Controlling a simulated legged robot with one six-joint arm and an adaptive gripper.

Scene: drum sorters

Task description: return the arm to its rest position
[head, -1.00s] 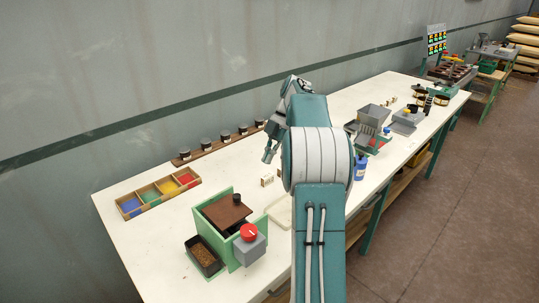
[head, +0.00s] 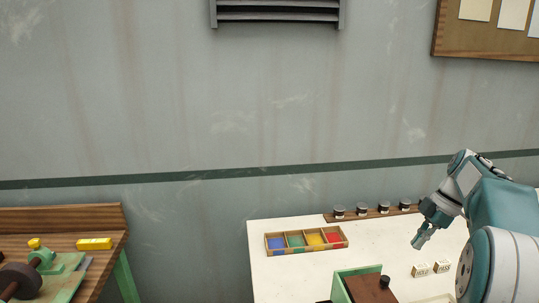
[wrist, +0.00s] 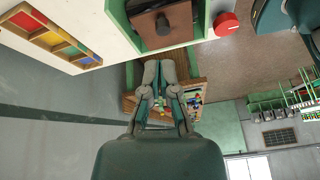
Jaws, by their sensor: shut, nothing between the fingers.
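My arm shows at the right edge of the head view, bent, with my gripper (head: 421,238) hanging over the white table (head: 300,284), fingers pointing down and left. In the wrist view my gripper (wrist: 158,72) is shut and empty, its fingertips together. It is apart from the objects on the table. The tips of the gripper look small in the head view.
A wooden tray (head: 267,252) with blue, green, yellow and red compartments lies on the table. Several dark-topped jars sit on a rack (head: 372,215) behind. Two small pale blocks (head: 421,270) lie near my arm. A wooden bench (head: 103,222) stands left.

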